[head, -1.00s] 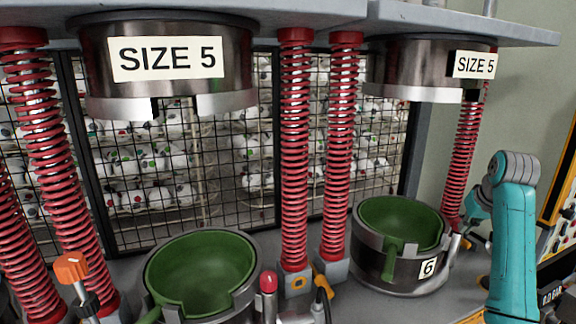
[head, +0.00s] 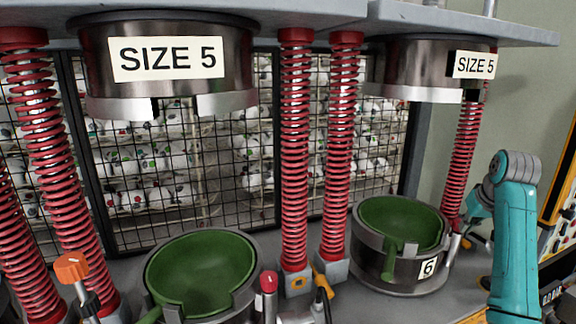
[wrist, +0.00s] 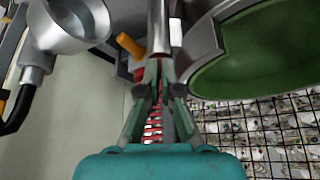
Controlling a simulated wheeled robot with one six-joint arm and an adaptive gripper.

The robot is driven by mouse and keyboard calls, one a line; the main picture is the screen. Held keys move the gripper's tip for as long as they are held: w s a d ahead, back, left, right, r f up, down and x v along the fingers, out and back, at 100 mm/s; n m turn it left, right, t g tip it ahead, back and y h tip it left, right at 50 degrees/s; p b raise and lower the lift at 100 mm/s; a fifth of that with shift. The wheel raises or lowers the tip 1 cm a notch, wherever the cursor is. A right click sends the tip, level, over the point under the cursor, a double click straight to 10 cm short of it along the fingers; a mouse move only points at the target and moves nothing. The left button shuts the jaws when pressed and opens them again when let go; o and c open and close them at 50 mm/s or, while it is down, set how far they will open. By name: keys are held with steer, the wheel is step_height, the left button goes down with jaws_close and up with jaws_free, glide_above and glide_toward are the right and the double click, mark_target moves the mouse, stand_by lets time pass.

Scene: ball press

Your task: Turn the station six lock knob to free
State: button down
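The station six mould (head: 390,262) stands at the right in the head view, with a "6" label (head: 428,267) on its dark side. Its green bowl (wrist: 255,55) shows at the upper right in the wrist view. My gripper (wrist: 163,68) is beside the mould, with its fingers close together. A grey metal post (wrist: 158,28) lies at and beyond the fingertips; I cannot tell whether they touch it. An orange handle (wrist: 130,45) is just left of the tips. I cannot tell which part is the station six lock knob. My arm covers part of that area in the head view.
An orange knob (head: 71,267) and a red-capped pin (head: 268,282) flank the neighbouring green mould (head: 200,272). Red springs (head: 340,150) and "SIZE 5" press heads (head: 415,70) stand around and above. A metal cup (wrist: 68,22) is left of my gripper.

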steer(key=shift+d, duration=0.2)
step_height(320, 180, up, 6)
steer(key=shift+s, duration=0.4)
stand_by(0.5)
